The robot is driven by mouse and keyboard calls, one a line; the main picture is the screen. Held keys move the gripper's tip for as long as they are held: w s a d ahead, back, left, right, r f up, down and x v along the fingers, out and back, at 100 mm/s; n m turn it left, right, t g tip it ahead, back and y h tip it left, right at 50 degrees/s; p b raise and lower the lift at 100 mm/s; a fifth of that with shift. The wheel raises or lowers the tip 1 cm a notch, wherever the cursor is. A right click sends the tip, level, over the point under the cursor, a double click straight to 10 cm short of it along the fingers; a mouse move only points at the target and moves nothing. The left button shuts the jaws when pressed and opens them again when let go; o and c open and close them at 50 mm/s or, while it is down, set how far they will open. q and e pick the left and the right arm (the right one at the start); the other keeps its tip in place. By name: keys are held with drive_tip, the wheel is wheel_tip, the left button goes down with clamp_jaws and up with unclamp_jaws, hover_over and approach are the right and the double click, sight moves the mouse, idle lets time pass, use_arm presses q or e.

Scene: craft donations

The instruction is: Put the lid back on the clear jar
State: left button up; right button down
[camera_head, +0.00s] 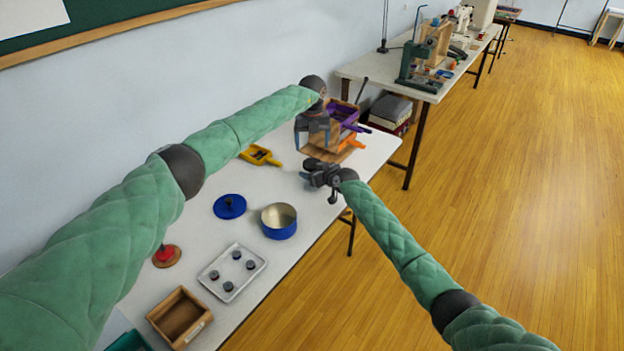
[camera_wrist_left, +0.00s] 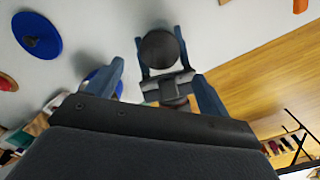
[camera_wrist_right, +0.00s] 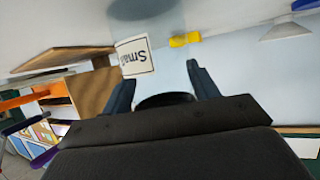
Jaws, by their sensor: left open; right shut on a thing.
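My right gripper (camera_head: 312,172) is low over the far part of the table, shut on a dark round piece (camera_wrist_left: 160,50) that looks like a lid. The piece shows as a dark edge between the fingers in the right wrist view (camera_wrist_right: 165,99). My left gripper (camera_head: 314,135) is above and a little behind the right one, open and empty, fingers pointing down. In the left wrist view the right gripper and dark piece lie beyond its spread fingers.
A wooden holder with purple (camera_head: 343,112) and orange (camera_head: 350,141) scoops stands close behind my grippers. A yellow scoop (camera_head: 260,155), blue lid (camera_head: 229,206), blue tin (camera_head: 279,230), white tray (camera_head: 229,292) and wooden box (camera_head: 180,317) are nearer. Open floor lies right.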

sight(312, 163)
use_arm(q)
drive_tip(key=shift+f, duration=3.6)
drive_tip(key=c, duration=1)
drive_tip(key=shift+m, duration=1.6)
drive_tip(key=o, duration=1.1)
drive_tip(key=shift+c, duration=0.2)
